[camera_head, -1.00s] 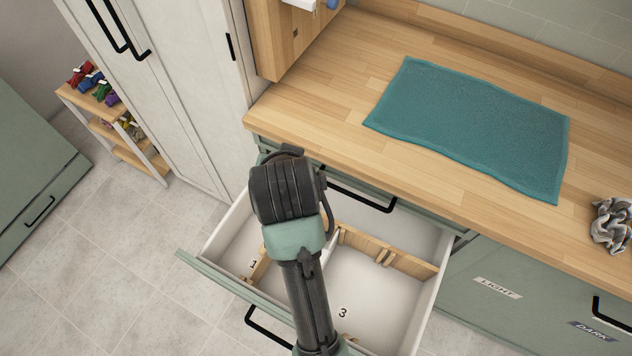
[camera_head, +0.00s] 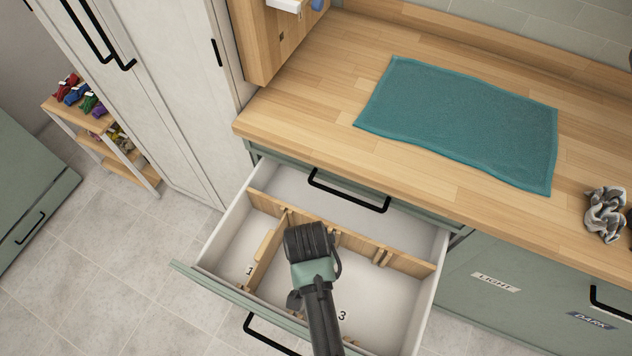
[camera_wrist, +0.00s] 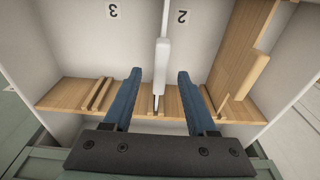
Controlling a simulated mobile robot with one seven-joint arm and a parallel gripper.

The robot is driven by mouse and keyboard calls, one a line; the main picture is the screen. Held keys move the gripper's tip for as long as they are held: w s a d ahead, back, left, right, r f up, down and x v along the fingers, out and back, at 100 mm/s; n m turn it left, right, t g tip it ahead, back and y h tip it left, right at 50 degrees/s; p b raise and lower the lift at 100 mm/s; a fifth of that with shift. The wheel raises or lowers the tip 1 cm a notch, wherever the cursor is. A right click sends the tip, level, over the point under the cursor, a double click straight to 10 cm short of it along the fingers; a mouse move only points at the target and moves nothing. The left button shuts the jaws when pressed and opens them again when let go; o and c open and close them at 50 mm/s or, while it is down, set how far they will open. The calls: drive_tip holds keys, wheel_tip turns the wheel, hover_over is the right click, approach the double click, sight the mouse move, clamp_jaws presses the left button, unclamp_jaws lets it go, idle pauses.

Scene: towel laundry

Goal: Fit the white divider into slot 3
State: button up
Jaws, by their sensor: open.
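The white divider (camera_wrist: 162,58) stands on edge in the open drawer (camera_head: 437,295), between the floor labels 2 (camera_wrist: 182,17) and 3 (camera_wrist: 113,10). Its near end meets the middle pair of wooden cleats (camera_wrist: 154,102) on the wooden crosspiece. My gripper (camera_wrist: 160,74) is open, with one blue finger on each side of the divider's thick white tab and visible gaps to both. In the head view my arm hides the divider. Another cleat pair (camera_wrist: 98,95) on the label 3 side is empty; it also shows in the head view (camera_head: 383,257).
A wooden divider (camera_wrist: 238,50) with a raised grip stands beside label 2; it also shows in the head view (camera_head: 266,250). The drawer walls enclose my gripper's space. A teal towel (camera_head: 462,123) lies on the wooden counter (camera_head: 300,85), with a crumpled grey cloth (camera_head: 604,214) at right.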

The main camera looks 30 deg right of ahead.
drive_tip(key=shift+w+d+f, duration=0.1)
drive_tip(key=shift+f, duration=0.8)
drive_tip(key=shift+w+d+f, duration=0.1)
drive_tip(key=shift+f, duration=0.8)
clamp_jaws()
drive_tip(key=shift+r, duration=0.1)
wheel_tip(320, 180, up, 13)
drive_tip(key=p, duration=1.3)
idle(0.6)
